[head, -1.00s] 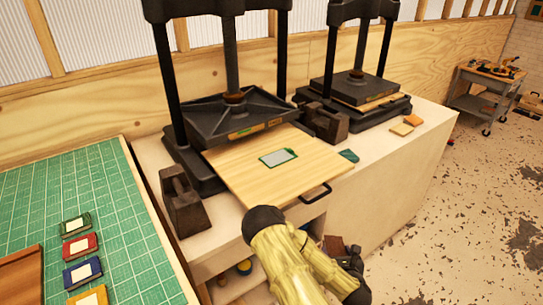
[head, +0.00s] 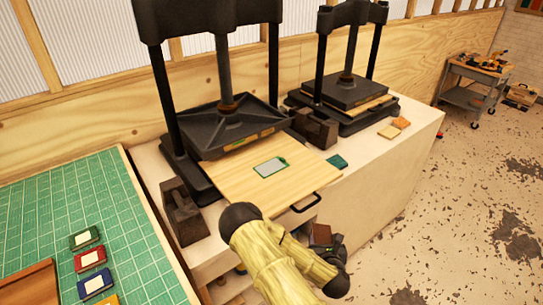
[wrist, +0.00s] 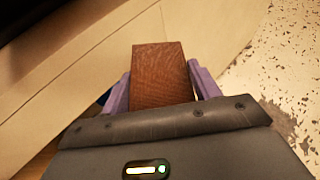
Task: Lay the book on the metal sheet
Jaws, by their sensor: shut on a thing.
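A brown, grained block that looks like the book (wrist: 163,75) is between the two purple fingers of my gripper (wrist: 162,90) in the wrist view. My gripper (head: 322,243) is shut on it, and the book (head: 320,234) shows small in the head view, in front of the bench's front side. A small grey sheet with a green border, apparently the metal sheet (head: 268,168), lies flat on a light wooden board (head: 235,183) under the nearer press. My gripper is nearer the camera and to the right of this sheet, apart from it.
The board has a black handle (head: 306,203) at its front. The raised black press plate (head: 232,125) overhangs the board's back. Dark blocks (head: 183,212) (head: 316,128) stand on either side. A dark green piece (head: 337,161) lies right of the board. Several small coloured books lie on the green mat (head: 60,195).

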